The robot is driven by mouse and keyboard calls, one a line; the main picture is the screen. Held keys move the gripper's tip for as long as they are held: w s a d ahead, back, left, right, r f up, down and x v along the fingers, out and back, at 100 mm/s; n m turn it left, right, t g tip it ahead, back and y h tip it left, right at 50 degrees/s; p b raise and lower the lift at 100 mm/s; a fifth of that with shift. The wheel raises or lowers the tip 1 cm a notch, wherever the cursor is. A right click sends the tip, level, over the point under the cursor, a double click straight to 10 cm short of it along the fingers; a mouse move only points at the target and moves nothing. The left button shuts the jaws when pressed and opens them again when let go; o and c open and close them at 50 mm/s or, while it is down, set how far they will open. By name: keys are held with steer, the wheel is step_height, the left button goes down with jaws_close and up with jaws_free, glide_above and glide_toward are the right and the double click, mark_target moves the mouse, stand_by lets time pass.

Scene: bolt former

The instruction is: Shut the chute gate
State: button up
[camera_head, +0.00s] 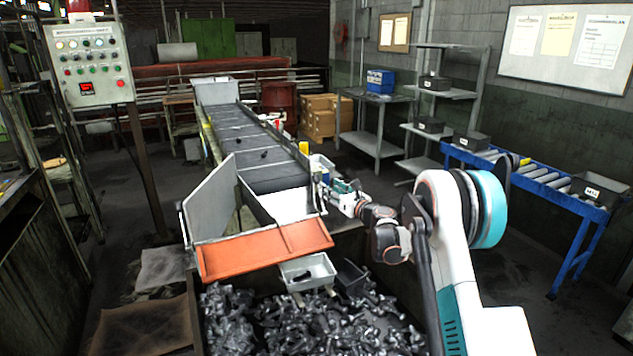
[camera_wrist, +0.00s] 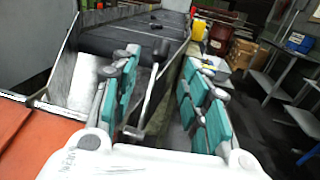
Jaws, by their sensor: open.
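The chute (camera_head: 287,205) is at the low front end of the inclined conveyor, with a pale inner floor and an orange lip (camera_head: 265,250). A grey plate (camera_head: 210,203) stands tilted up at its left side; I cannot tell for sure whether this is the gate. My gripper (camera_head: 322,188) is at the chute's right side. In the wrist view my gripper (camera_wrist: 165,95) is open, with its teal-padded fingers apart. A thin grey bar or lever (camera_wrist: 148,100) shows between the fingers, apparently not clamped. The chute floor (camera_wrist: 78,82) and orange lip (camera_wrist: 30,140) also show there.
A small grey tray (camera_head: 307,272) sits under the lip, above a heap of bolts (camera_head: 310,320). A control box (camera_head: 90,63) stands at left. A blue roller conveyor (camera_head: 540,180) with grey bins and a shelf table (camera_head: 378,140) are at right.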

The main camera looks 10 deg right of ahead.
mark_target(319, 180)
steer(key=b+x, duration=0.1)
steer(key=x, duration=0.9)
steer(key=shift+w+b, duration=0.1)
steer(key=shift+b, duration=0.25)
jaws_close()
